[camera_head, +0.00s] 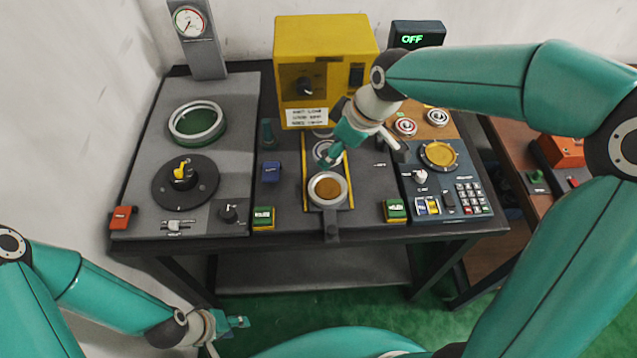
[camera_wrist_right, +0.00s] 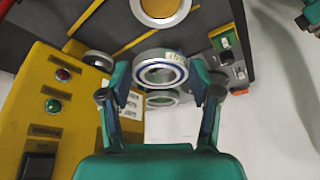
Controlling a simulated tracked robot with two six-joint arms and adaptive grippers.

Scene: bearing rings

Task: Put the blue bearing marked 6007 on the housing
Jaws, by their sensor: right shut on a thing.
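In the right wrist view, a metal bearing (camera_wrist_right: 163,77) with a blue inner band sits between the fingertips of my right gripper (camera_wrist_right: 162,72). A small label on its rim is too small to read surely. In the head view, my right gripper (camera_head: 334,148) is over the bench middle, and the held bearing (camera_head: 322,153) shows beside its fingers. The housing (camera_head: 327,190), a light ring around a brown disc, lies just nearer than the bearing. It shows at the top of the wrist view (camera_wrist_right: 160,9). My left gripper (camera_head: 236,322) hangs low in front of the bench; its finger gap is unclear.
A yellow control box (camera_head: 325,45) stands behind the rails. Red and white rings (camera_head: 405,126) and (camera_head: 437,117) lie at the right, behind a keypad panel (camera_head: 448,185). A green-centred ring (camera_head: 197,122) and a black dial (camera_head: 186,183) are at the left.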

